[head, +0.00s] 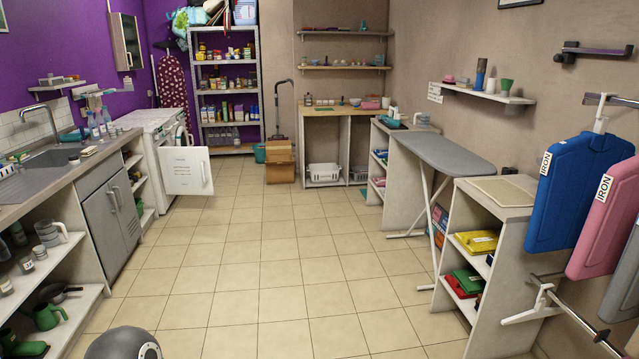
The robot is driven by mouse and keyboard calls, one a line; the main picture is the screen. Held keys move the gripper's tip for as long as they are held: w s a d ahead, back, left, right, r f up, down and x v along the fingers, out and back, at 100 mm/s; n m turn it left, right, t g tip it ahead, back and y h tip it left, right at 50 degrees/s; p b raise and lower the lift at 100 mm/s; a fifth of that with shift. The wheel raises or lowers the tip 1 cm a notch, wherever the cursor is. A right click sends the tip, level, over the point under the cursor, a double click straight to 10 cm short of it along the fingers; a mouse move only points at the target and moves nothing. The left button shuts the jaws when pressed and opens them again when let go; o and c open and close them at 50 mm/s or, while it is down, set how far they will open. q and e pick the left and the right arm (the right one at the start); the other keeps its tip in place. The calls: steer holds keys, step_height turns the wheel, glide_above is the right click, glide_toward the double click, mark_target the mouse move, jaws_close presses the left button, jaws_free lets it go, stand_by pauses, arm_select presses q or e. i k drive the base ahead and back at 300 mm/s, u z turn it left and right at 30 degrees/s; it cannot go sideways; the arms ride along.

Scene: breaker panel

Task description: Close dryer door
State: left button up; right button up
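A white square door (186,171) with a small printed label and a handle at its right edge stands open. It sticks out into the aisle from the row of white machines (160,121) along the left wall. I take it to be the dryer door; its label is too small to read. The door hides much of the machine front behind it. Neither of my grippers is in view, and nothing is touching the door.
The tiled floor (255,255) in the middle is clear up to the door. A sink counter with a grey cabinet (111,218) lines the left. An ironing board (440,151) and shelf units stand at the right. A cardboard box (280,161) sits at the back.

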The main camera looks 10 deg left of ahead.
mark_target(185, 170)
steer(key=i, duration=2.8)
steer(key=u, duration=0.3)
steer(key=i, duration=2.75)
steer(key=u, duration=0.5)
steer(key=i, duration=1.35)
steer(key=u, duration=0.8)
steer(key=i, duration=1.55)
steer(key=u, duration=0.7)
steer(key=i, duration=1.15)
steer(key=u, duration=0.3)
